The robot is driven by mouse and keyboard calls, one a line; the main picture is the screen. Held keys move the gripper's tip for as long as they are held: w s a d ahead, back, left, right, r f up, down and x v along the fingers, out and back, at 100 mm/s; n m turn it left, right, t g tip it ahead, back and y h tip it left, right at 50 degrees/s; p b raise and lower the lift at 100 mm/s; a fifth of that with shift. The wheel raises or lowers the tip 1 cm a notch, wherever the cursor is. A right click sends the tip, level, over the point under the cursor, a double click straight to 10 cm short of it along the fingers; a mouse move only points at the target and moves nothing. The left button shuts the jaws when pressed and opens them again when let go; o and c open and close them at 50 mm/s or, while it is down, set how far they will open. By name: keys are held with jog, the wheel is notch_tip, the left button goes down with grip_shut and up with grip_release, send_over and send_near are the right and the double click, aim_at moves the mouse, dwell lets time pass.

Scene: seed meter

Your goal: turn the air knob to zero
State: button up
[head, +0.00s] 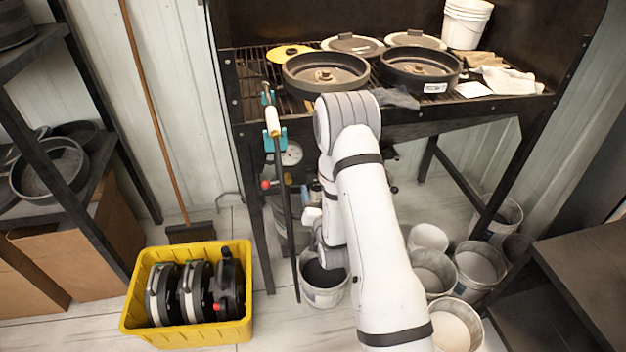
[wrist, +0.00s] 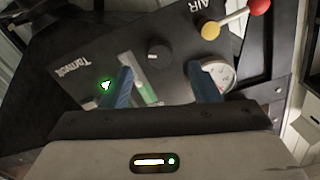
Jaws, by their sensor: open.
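In the wrist view, a round black knob (wrist: 158,50) with a short pale mark sits on a dark panel (wrist: 85,80). White "AIR" lettering is on the panel to the right of the knob, upside down in the picture. My gripper (wrist: 160,68) is open, with its two blue fingers spread wide, one on each side below the knob. Nothing is between the fingers on the knob; they appear apart from it. In the head view my white arm hides the knob and most of the gripper.
A lever with yellow and red balls (wrist: 235,18) stands at the right of the panel. A round dial gauge (wrist: 218,76) is partly behind the right finger; a green-and-white tube (wrist: 143,82) is between the fingers. Pails and a yellow crate (head: 240,330) stand on the floor.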

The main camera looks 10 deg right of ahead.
aim_at(312, 180)
jog(key=w, duration=0.6)
jog(key=shift+p, duration=0.35)
jog(key=shift+s, duration=0.1)
jog(key=shift+c, duration=0.5)
jog(key=c, duration=0.9)
